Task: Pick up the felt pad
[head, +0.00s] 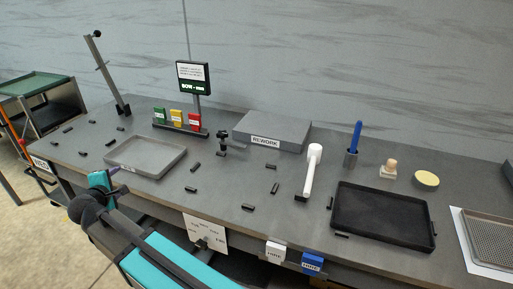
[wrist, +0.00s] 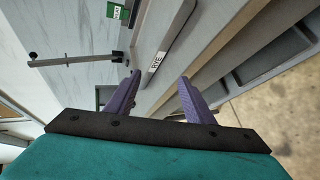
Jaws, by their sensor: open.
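A small pale block with a wooden knob (head: 388,168) stands at the back right of the bench and may be the felt pad. A round yellow pad (head: 426,179) lies just right of it; I cannot tell for certain which of the two is the felt pad. My gripper (wrist: 158,82) is open with nothing between its purple fingers. In the head view it is at the bench's front left, by the grey tray, far from both pads. Neither pad shows in the wrist view.
A grey tray (head: 121,162) and a black tray (head: 340,221) lie on the bench. A white-headed tool (head: 313,170), a blue-handled brush in a cup (head: 354,138) and the REWORK block (head: 282,125) stand between gripper and pads. Several small black pieces are scattered about.

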